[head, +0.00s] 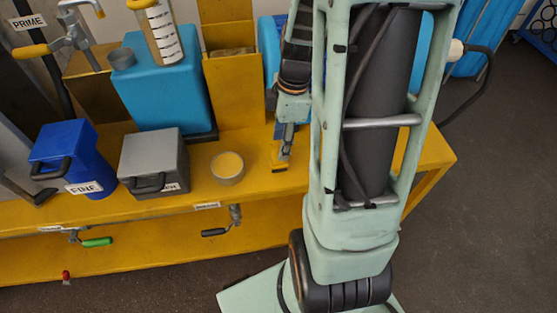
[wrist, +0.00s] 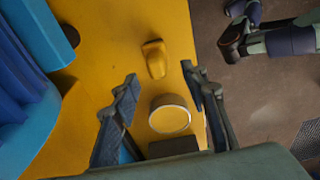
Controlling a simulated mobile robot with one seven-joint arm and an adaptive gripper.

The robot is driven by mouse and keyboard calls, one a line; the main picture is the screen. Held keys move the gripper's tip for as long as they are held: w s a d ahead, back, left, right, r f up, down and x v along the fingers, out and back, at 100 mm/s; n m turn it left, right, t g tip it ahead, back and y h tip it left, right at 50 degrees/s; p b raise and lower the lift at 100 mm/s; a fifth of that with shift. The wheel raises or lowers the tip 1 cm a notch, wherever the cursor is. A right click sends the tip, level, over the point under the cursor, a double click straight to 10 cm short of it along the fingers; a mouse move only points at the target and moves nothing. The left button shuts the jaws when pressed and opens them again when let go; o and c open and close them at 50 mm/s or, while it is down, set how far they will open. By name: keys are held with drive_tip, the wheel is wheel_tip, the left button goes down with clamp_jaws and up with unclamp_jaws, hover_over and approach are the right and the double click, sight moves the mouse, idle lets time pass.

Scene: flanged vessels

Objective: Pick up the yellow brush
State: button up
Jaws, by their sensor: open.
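The yellow brush (wrist: 154,58) lies on the yellow bench top (wrist: 105,50) in the wrist view, and its colour nearly matches the bench. In the head view, a small yellow piece that appears to be the brush (head: 279,169) shows at the tip of my gripper (head: 286,150). In the wrist view, my gripper (wrist: 160,74) has its two dark fingers spread wide with nothing between the tips. The brush is just beyond the fingertips, roughly centred between them. The remaining height above the brush is hard to judge.
A grey box (head: 153,160) and blue box (head: 70,155) stand farther left. A light-blue tank (head: 165,90) stands behind. The bench's front edge is close.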

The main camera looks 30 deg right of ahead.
drive_tip(key=f, duration=0.2)
drive_tip(key=f+b, duration=0.1)
drive_tip(key=f, duration=0.3)
drive_tip(key=shift+w+a, duration=0.25)
drive_tip(key=shift+w, duration=0.05)
drive_tip(key=shift+r, duration=0.1)
clamp_jaws()
